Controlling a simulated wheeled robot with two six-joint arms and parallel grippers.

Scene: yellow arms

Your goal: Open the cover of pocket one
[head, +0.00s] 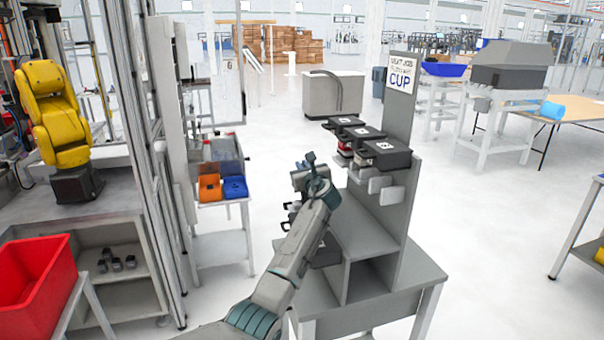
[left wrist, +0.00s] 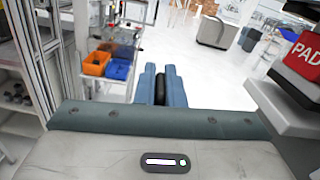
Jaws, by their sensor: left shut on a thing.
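A grey stand (head: 362,232) with a sign reading "CUP" has several black-topped pockets in an upper row, among them a near one (head: 388,152), a middle one (head: 360,133) and a far one (head: 344,121). More dark pockets sit lower, partly hidden behind my left arm. I cannot tell which is pocket one. My left gripper (head: 312,170) is at the left side of the stand, below the upper row. In the left wrist view its blue fingers (left wrist: 163,84) are shut on a small black piece (left wrist: 160,88), perhaps part of a cover. My right gripper is out of view.
A dark pocket with a red "PAD" label (left wrist: 301,55) is close at the right in the left wrist view. Orange (head: 210,188) and blue (head: 234,187) bins stand on a small table to the left. Open floor lies between that table and the stand.

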